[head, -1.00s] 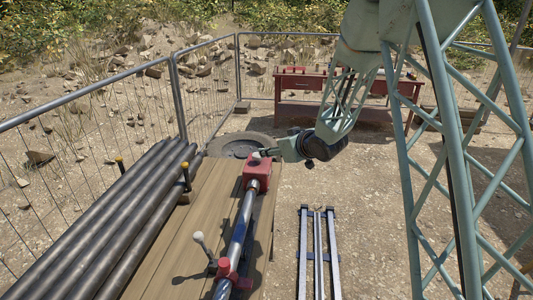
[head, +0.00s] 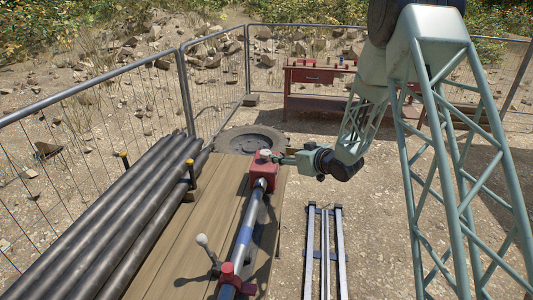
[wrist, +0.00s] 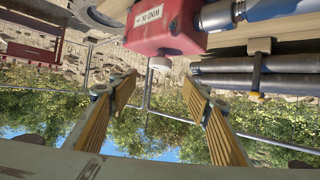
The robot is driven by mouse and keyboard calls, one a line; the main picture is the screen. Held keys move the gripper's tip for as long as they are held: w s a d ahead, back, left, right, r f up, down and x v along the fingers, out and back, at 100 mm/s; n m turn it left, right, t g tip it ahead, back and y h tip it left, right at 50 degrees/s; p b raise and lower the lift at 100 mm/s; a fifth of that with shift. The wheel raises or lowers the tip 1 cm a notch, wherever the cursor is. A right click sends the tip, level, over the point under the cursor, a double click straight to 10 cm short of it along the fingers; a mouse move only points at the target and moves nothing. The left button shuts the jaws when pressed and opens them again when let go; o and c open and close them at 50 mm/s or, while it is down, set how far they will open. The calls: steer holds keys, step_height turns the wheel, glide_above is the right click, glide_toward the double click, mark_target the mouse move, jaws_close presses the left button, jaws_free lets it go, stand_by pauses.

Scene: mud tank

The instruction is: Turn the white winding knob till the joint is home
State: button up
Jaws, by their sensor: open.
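The red winding box (head: 263,170) sits at the far end of the blue and steel shaft (head: 247,228) on the plank bench. In the wrist view the red box (wrist: 168,25) carries a "WIND IN" label. The white winding knob (head: 265,154) is on the box's far side; it also shows in the wrist view (wrist: 160,63). My gripper (wrist: 158,82) is open and empty, its yellow fingers on either side of the knob's line, apart from it. In the head view my gripper (head: 285,159) is just right of the box. How far the joint is wound cannot be told.
A white-balled lever (head: 202,240) stands by a red clamp (head: 229,275) at the near end. Dark pipes (head: 130,220) lie left, between yellow-topped pegs. A tyre (head: 250,140) lies beyond the bench. Rails (head: 323,250) stand right. Mesh fence and a red table (head: 315,75) are behind.

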mark_target(266, 152)
steer(key=shift+w+a+f, duration=0.1)
steer(key=shift+b+x, duration=0.4)
steer(key=shift+x, duration=6.4)
steer(key=shift+c, duration=0.7)
steer(key=c, duration=0.7)
